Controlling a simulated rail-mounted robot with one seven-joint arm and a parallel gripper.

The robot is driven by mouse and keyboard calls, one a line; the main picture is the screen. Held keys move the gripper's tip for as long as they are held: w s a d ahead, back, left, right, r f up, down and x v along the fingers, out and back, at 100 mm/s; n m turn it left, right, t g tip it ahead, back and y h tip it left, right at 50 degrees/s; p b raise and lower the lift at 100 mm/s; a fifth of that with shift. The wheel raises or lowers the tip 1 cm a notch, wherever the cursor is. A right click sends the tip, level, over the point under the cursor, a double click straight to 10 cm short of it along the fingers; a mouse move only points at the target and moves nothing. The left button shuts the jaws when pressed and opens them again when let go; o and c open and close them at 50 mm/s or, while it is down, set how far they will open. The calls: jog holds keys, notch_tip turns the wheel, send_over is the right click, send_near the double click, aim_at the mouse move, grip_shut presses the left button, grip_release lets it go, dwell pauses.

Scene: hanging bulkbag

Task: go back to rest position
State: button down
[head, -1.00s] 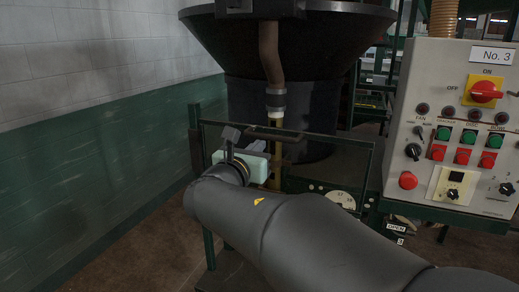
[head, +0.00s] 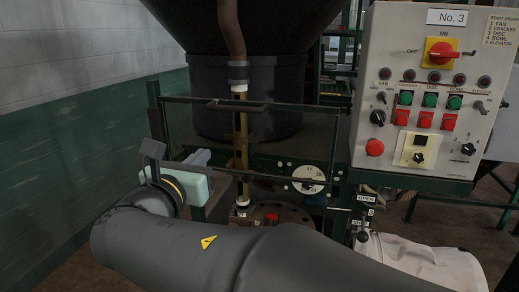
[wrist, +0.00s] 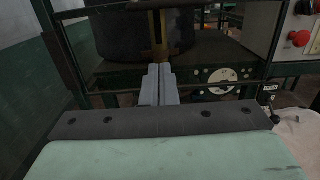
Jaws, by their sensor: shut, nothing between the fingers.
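My gripper (head: 200,157) is in the left of the head view, beyond my large grey arm, with its pale green body facing the machine frame. In the wrist view my gripper (wrist: 160,72) has its two grey fingers together and empty, pointing forward towards the green frame (wrist: 120,92). In that view the fingers overlap the lower part of a yellowish vertical pipe behind them. I cannot tell the exact gap to the frame. A whitish bag (head: 425,262) shows at the lower right, partly hidden by my arm.
A grey control panel (head: 477,92) marked No. 3 stands at the right. A dark hopper (head: 290,30) and the yellowish pipe (head: 241,150) are behind the green frame's bar (head: 310,105). A round white dial (head: 308,180) sits low. The left wall (head: 60,150) has open floor beside it.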

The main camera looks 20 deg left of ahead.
jog(key=w+d+f+m+g+h, duration=0.1)
jog(key=d+f+m+g+h, duration=0.3)
jog(key=d, duration=0.6)
jog(key=w+d+f+m+g+h, duration=0.1)
jog(key=w+d+f+m+g, duration=0.15)
jog(key=d+f+m, duration=0.55)
jog(key=w+d+f+m+g+h, duration=0.1)
jog(key=d+f+m+g+h, duration=0.2)
jog(key=d, duration=0.8)
jog(key=s+d+f+m+g+y, duration=0.3)
jog(key=s+d+f+m, duration=0.3)
jog(key=s+m, duration=0.3)
jog(key=s+d+f+m+g+y, duration=0.4)
jog(key=s+f+m, duration=0.4)
jog(key=m, duration=0.4)
jog(key=d+g, duration=0.1)
jog(key=d, duration=0.1)
jog(key=shift+s+d+g, duration=0.35)
jog(key=shift+d, duration=0.05)
